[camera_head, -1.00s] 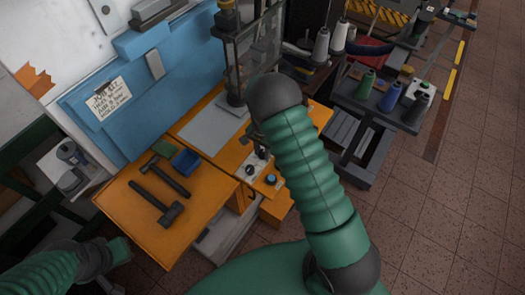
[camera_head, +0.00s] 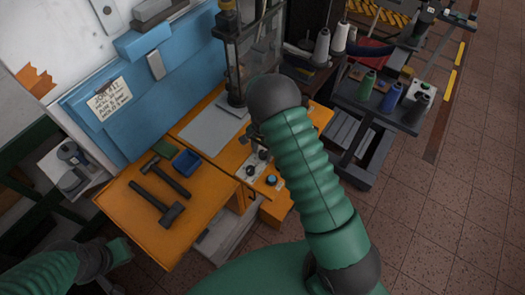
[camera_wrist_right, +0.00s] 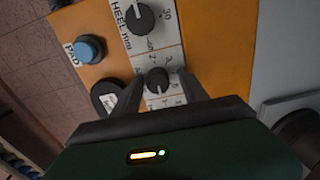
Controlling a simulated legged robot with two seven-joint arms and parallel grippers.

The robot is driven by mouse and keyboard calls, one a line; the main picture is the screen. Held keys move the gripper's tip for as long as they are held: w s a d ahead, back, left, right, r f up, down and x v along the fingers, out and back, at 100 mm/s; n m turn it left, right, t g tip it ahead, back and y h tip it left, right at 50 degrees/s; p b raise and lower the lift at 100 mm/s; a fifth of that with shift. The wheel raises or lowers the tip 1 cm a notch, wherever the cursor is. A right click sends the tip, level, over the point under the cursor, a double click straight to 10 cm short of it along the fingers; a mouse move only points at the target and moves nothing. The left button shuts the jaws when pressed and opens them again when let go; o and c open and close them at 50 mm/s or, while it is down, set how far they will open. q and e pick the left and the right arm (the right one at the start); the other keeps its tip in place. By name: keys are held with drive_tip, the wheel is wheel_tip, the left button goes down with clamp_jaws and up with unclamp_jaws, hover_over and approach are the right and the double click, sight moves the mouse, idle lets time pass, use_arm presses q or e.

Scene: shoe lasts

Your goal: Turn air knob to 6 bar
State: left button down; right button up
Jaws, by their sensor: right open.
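In the right wrist view a small black knob (camera_wrist_right: 157,80) sits on a white scale plate with numbers around it. Its name label is hidden, so I cannot read whether it is the air knob, nor its exact setting. My right gripper (camera_wrist_right: 162,88) is open, with one dark finger on each side of this knob. I cannot tell whether they touch it. In the head view the control panel (camera_head: 256,166) lies beside my right arm, which hides most of the right gripper. My left arm's end (camera_head: 119,250) is at the lower left, its fingers not clear.
A larger black HEEL mm knob (camera_wrist_right: 140,18) and a blue PAD button (camera_wrist_right: 88,48) are close by. Two hammers (camera_head: 171,213) and a blue tray (camera_head: 186,162) lie on the orange bench (camera_head: 125,205). A thread-spool cart (camera_head: 345,95) stands to the right.

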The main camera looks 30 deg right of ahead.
sight(263, 153)
wheel_tip(263, 153, up, 17)
drive_tip(key=b, duration=0.1)
drive_tip(key=shift+f, duration=0.15)
idle(0.4)
